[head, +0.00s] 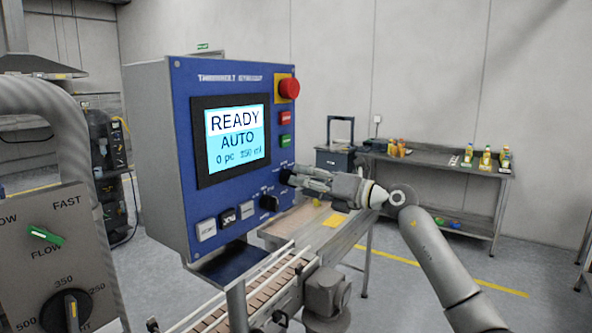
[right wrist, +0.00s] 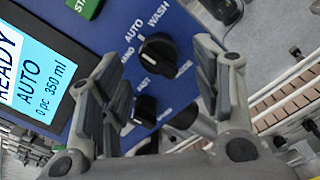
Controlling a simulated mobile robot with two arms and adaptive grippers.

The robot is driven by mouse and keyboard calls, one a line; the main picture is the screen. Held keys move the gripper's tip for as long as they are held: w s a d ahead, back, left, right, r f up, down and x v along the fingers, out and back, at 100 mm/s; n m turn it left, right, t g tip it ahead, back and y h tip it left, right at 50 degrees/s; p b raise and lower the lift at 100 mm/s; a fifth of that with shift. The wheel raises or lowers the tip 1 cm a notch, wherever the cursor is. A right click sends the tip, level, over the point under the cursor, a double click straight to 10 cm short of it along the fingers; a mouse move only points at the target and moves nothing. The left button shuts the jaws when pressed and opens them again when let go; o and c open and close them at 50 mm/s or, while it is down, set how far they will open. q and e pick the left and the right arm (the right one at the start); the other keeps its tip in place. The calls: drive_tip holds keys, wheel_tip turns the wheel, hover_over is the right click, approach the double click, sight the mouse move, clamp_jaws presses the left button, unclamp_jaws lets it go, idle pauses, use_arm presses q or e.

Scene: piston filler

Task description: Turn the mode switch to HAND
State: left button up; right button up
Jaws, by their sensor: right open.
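The mode switch (right wrist: 158,52) is a black rotary knob on the blue control panel (head: 180,130), with AUTO, WASH and partly covered HAND lettering around it. Its screen (head: 237,138) reads READY, AUTO, 0 pc, 350 ml. My right gripper (head: 294,178) is at the lower right of the panel. In the right wrist view, its open fingers (right wrist: 157,62) stand apart with the mode switch between them in the picture; I cannot tell whether they touch it. In the head view the gripper largely covers the switch. My left gripper is not in view.
A second black knob (head: 268,203) sits just below the mode switch. A red emergency button (head: 289,88) is at the panel's top right. A conveyor (head: 250,290) runs below the panel. A grey box with FLOW and dose knobs (head: 30,270) stands at left.

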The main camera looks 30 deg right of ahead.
drive_tip(key=p+x, duration=0.1)
drive_tip(key=x, duration=0.2)
drive_tip(key=shift+a, duration=0.1)
drive_tip(key=c, duration=1)
drive_tip(key=shift+c, duration=0.2)
